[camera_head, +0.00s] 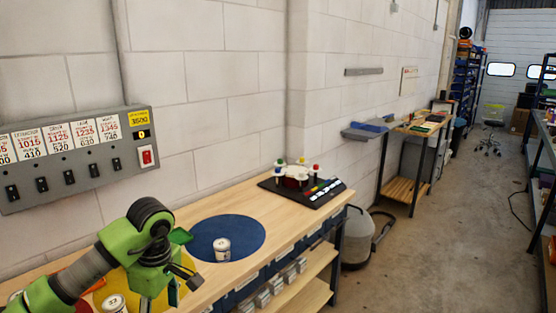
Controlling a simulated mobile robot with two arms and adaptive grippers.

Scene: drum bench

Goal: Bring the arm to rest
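My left arm, green with dark joints, comes in from the lower left over the wooden bench (186,213). My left gripper (180,282) points down and to the right above the bench's near part, close to a yellow round mat (150,283). Its fingers are small and partly covered by the wrist, so I cannot tell if they are open or shut. My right arm and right gripper are not in view.
A white tin (222,249) stands on a blue round mat (240,232). A black board with coloured knobs (314,196) sits at the bench's far end. A grey switch panel (75,160) hangs on the wall.

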